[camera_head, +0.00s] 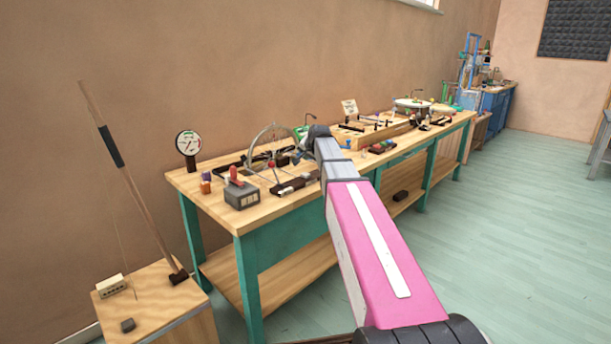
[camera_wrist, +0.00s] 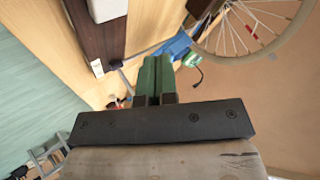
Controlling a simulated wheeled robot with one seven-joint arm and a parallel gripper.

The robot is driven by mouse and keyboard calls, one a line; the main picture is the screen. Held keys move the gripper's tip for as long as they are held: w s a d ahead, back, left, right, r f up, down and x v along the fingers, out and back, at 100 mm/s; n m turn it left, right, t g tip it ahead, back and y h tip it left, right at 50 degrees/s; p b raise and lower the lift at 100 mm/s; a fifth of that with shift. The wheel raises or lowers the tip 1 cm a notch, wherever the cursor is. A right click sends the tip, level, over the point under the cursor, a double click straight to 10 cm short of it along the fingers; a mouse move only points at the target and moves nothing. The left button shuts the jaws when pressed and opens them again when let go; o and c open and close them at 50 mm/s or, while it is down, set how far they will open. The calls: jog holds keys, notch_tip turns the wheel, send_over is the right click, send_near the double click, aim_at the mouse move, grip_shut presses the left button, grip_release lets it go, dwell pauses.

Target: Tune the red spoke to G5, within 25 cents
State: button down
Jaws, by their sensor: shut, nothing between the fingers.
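The spoked wheel (camera_head: 270,137) stands upright on the workbench, towards its left end. In the wrist view part of its pale rim (camera_wrist: 293,35) and thin spokes shows at the top right. A small red piece (camera_wrist: 250,30) sits among the spokes; I cannot tell if it is on the red spoke. My gripper (camera_wrist: 155,62) has its green fingers shut together, empty, to the left of the rim and apart from it. In the head view my arm hides part of the bench, and the fingertips are not clear. A round dial (camera_head: 188,143) stands at the bench's back left; its reading is too small.
The wooden workbench (camera_head: 215,171) has teal legs. A grey box (camera_head: 241,196) with a red top stands at its front left, with small blocks and dark tools nearby. A low side table (camera_head: 160,295) with a long-handled tool stands at the left.

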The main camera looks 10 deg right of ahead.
aim_at(307, 173)
jog(key=shift+f, duration=2.15)
jog(key=shift+f, duration=0.1)
dwell(0.3)
jog(key=shift+f, duration=0.3)
jog(key=shift+f, duration=0.55)
dwell(0.9)
jog(key=shift+r, duration=0.95)
jog(key=shift+r, duration=0.1)
jog(key=shift+r, duration=2.45)
